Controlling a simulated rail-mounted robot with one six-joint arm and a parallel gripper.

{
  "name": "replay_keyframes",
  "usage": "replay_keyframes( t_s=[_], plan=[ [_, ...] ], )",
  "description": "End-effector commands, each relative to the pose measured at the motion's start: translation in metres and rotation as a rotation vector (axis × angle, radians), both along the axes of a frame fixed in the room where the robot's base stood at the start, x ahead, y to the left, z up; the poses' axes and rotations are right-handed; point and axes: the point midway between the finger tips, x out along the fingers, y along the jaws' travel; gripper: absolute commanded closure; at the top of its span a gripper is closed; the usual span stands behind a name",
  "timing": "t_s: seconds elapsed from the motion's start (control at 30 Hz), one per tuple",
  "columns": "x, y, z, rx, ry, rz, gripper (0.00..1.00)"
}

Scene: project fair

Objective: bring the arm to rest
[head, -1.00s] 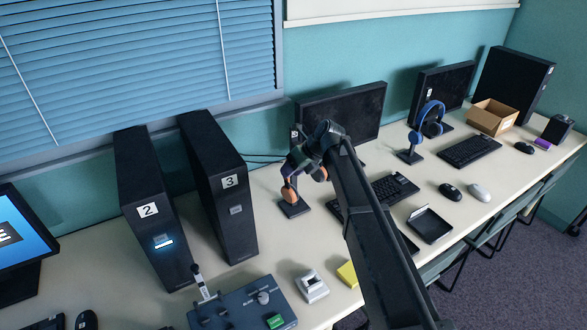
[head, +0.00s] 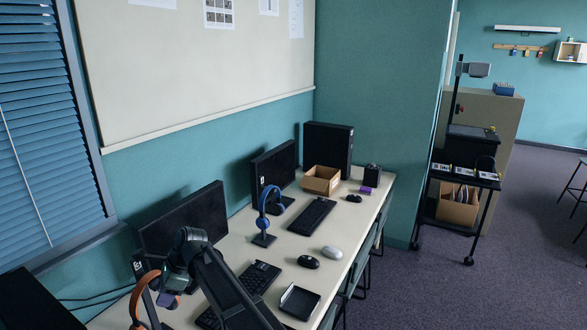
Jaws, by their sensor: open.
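My arm rises from the bottom edge of the head view, bends in front of the nearest monitor (head: 187,222) and folds down toward the desk. My gripper (head: 170,292) is at its end, small and dark, partly hidden by my own arm links. It is open, and I make out nothing held between its fingers. A small purple patch shows beside it; I cannot tell what it belongs to. An orange headset (head: 137,303) stands just left of the gripper, cut by the bottom edge. I cannot tell whether they touch.
A cart (head: 455,205) stands beyond on open floor.

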Motion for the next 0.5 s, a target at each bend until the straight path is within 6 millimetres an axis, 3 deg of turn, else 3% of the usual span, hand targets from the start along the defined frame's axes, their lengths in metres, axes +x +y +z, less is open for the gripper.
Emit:
replay_keyframes(
  t_s=[0.03,0.07,0.17,0.2,0.27,0.3,0.4,0.5],
  plan=[
    [-0.017,-0.031,-0.004,0.006,-0.119,0.182,0.6],
    [-0.019,-0.054,-0.007,0.007,-0.198,0.304,0.6],
    [-0.022,-0.152,-0.016,-0.022,-0.421,0.684,0.6],
    [-0.023,-0.192,-0.019,-0.043,-0.482,0.813,0.6],
    [-0.028,-0.252,-0.022,-0.076,-0.547,0.981,0.6],
    [-0.033,-0.291,-0.023,-0.1,-0.574,1.076,0.6],
    [-0.054,-0.388,-0.025,-0.166,-0.591,1.248,0.6],
    [-0.082,-0.471,-0.026,-0.235,-0.559,1.278,0.6]
  ],
)
